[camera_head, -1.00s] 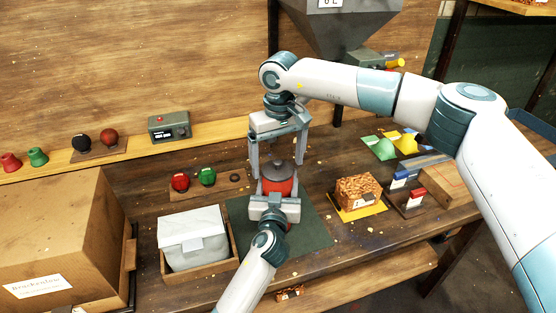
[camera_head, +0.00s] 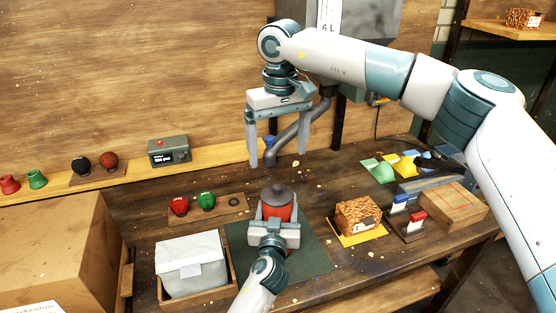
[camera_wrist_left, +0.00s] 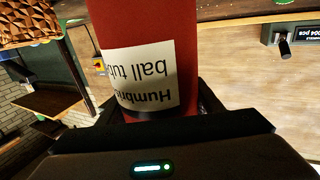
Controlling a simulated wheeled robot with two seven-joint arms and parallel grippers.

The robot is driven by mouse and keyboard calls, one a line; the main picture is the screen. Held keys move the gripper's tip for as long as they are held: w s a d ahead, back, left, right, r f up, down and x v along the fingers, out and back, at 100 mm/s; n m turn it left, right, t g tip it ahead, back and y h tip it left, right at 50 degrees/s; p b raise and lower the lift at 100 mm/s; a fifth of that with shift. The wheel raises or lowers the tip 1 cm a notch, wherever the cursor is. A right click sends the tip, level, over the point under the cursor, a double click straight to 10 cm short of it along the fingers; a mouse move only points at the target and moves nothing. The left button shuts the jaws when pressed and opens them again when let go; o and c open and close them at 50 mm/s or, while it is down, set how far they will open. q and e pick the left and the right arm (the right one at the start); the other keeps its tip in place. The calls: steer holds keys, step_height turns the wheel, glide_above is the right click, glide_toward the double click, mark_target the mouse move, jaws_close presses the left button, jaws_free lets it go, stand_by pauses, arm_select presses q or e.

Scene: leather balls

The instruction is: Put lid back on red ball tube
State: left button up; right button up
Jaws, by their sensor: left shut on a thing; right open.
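The red ball tube (camera_head: 279,213) stands upright on the dark green mat (camera_head: 316,258). Its white label reads "ball tub…" upside down in the left wrist view (camera_wrist_left: 140,75). The dark grey lid (camera_head: 278,193) with a small knob sits on top of the tube; I cannot tell if it is fully pressed down. My left gripper (camera_head: 276,220) is shut around the tube from the front. My right gripper (camera_head: 278,158) is open and empty, pointing down above and behind the lid, apart from it.
A red and a green ball (camera_head: 206,200) rest on a wooden holder behind. A brown patterned block (camera_head: 357,215) on a yellow mat is at right. A grey pipe (camera_head: 300,130) hangs behind my right gripper.

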steer(key=shift+r, duration=0.25)
arm_select(q)
steer(key=o, duration=1.6)
arm_select(e)
step_height(320, 180, down, 5)
steer(key=b, duration=0.4)
steer(key=shift+r+b, duration=0.1)
steer(key=shift+b, duration=0.25)
arm_select(q)
steer(key=s+a, duration=0.1)
steer(key=s, duration=1.6)
steer(key=shift+s+a, duration=0.15)
steer(key=shift+a, duration=0.15)
